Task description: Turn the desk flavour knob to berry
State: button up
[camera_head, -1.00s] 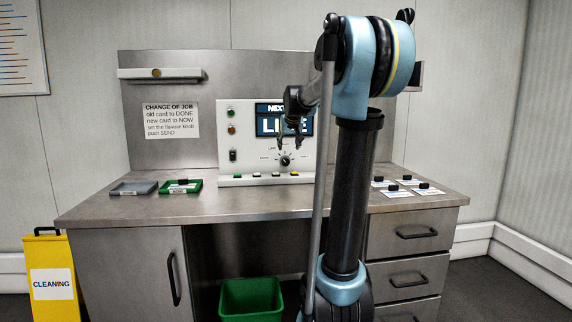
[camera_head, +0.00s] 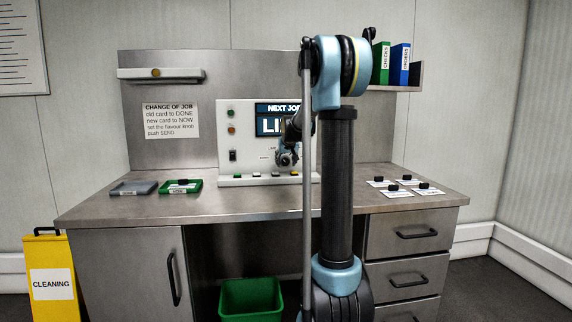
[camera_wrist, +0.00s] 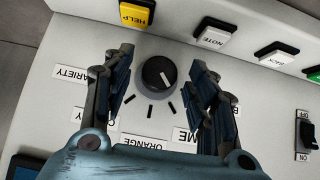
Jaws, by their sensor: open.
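The flavour knob (camera_wrist: 158,73) is black and round with a white pointer line. In the wrist view it sits on the pale panel (camera_wrist: 70,60), its pointer towards the partly hidden label ending "ME" (camera_wrist: 184,135). My gripper (camera_wrist: 162,58) is open, one finger on each side of the knob, with gaps visible between fingers and knob. In the head view my gripper (camera_head: 287,157) is in front of the panel and covers most of the knob.
Along the panel's edge are a yellow HELP button (camera_wrist: 136,14), a NOTE button (camera_wrist: 214,38) and a BACK button (camera_wrist: 277,56). An on/off switch (camera_wrist: 305,133) is at right. A partly hidden screen (camera_head: 270,126) reads "NEXT JO" and "LI". Cards (camera_head: 398,193) lie on the desk at right.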

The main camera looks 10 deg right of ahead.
jog(key=shift+w+f, duration=0.25)
jog(key=c, duration=1)
jog(key=shift+c, duration=0.2)
jog(key=h, duration=0.1)
jog(key=n+h, duration=0.1)
jog(key=shift+a+h, duration=0.3)
jog(key=shift+h, duration=0.1)
jog(key=shift+a+f+n+t+h, duration=0.1)
jog(key=shift+n+t+h, duration=0.1)
jog(key=shift+n+h, duration=0.55)
jog(key=shift+a+f+n+t+h, duration=0.15)
jog(key=shift+n+h, duration=0.3)
jog(key=shift+h, duration=0.5)
jog(key=shift+d, duration=0.1)
